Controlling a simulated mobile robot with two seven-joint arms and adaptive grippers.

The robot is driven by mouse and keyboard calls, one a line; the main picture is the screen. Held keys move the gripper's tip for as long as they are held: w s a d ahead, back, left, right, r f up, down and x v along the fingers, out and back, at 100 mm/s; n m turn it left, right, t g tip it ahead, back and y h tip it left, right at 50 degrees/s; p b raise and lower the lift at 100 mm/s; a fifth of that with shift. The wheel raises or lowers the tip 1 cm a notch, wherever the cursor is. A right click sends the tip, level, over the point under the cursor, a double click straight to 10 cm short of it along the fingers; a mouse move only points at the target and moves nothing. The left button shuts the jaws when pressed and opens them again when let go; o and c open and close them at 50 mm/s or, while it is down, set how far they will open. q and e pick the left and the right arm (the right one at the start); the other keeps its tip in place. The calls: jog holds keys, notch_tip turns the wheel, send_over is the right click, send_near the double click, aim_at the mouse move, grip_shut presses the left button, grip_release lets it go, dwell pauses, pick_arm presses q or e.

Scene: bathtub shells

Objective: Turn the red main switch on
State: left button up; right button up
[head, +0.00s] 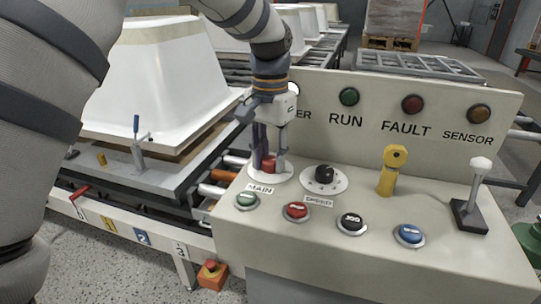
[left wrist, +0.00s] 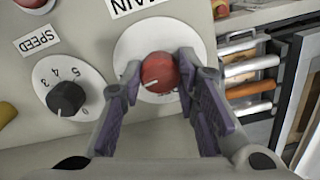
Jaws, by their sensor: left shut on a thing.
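The red main switch (head: 268,163) is a round knob on a white disc above the MAIN label, at the left of the control panel. In the left wrist view the red knob (left wrist: 158,72) shows a white pointer line aimed to the left. My left gripper (head: 268,165) reaches down from above with its fingers on both sides of the knob. In the left wrist view the left gripper (left wrist: 160,82) is closed around the knob. Part of the disc's lettering is hidden by the fingers. My right gripper is not in view.
The black speed knob (head: 324,175) is just right of the switch. A yellow handle (head: 392,170) and a joystick (head: 474,195) stand farther right. A white tub shell (head: 160,80) sits behind left.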

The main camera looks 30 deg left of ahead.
aim_at(270, 159)
pick_arm(q)
jog(key=shift+m, duration=0.8)
jog(key=o, duration=1.2)
jog(key=shift+c, duration=0.2)
notch_tip(270, 159, up, 12)
